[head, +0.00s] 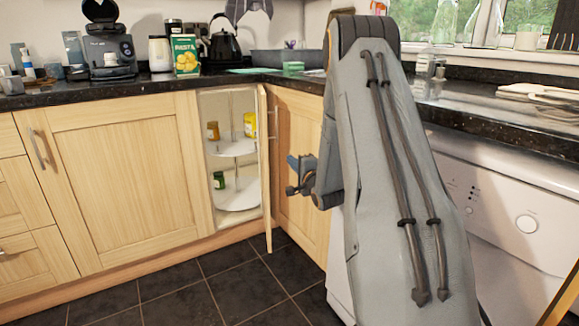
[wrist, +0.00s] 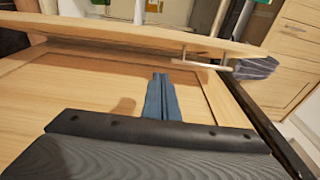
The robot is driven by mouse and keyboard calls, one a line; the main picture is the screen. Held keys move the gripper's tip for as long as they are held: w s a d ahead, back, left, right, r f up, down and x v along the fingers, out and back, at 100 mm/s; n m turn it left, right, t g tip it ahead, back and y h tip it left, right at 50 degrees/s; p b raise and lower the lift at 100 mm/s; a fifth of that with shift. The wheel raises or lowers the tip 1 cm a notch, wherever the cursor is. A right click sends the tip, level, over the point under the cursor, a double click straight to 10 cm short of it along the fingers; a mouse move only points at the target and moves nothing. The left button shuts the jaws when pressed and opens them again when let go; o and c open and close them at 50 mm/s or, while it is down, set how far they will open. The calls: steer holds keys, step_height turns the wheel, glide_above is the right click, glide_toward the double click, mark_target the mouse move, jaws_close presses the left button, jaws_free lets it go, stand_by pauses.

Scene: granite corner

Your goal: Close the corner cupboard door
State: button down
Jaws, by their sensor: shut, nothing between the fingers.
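The corner cupboard door (head: 264,165) is pale wood and stands open, seen nearly edge-on in the head view. The corner cupboard (head: 232,190) shows round white shelves inside. My gripper (head: 293,170) is to the right of the door, on its handle side, with the fingers towards it. In the wrist view the blue fingers of my gripper (wrist: 161,80) are together and empty. The door (wrist: 130,34) crosses the upper part of that view beyond the fingertips, with its metal handle (wrist: 205,62) to their right. The fingers appear apart from the door.
Jars, including a yellow one (head: 250,125), stand on the shelves inside. A wooden cupboard front (head: 300,220) is close behind my gripper. The dark worktop (head: 130,88) runs above the cupboards. A white appliance (head: 500,205) is at right. The dark tiled floor (head: 215,280) is clear.

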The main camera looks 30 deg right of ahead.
steer(key=w+a+b, duration=0.2)
steer(key=w+b, duration=0.1)
steer(key=w, duration=0.5)
steer(key=shift+w+a, duration=0.2)
steer(key=shift+a, duration=0.2)
steer(key=shift+a, duration=0.1)
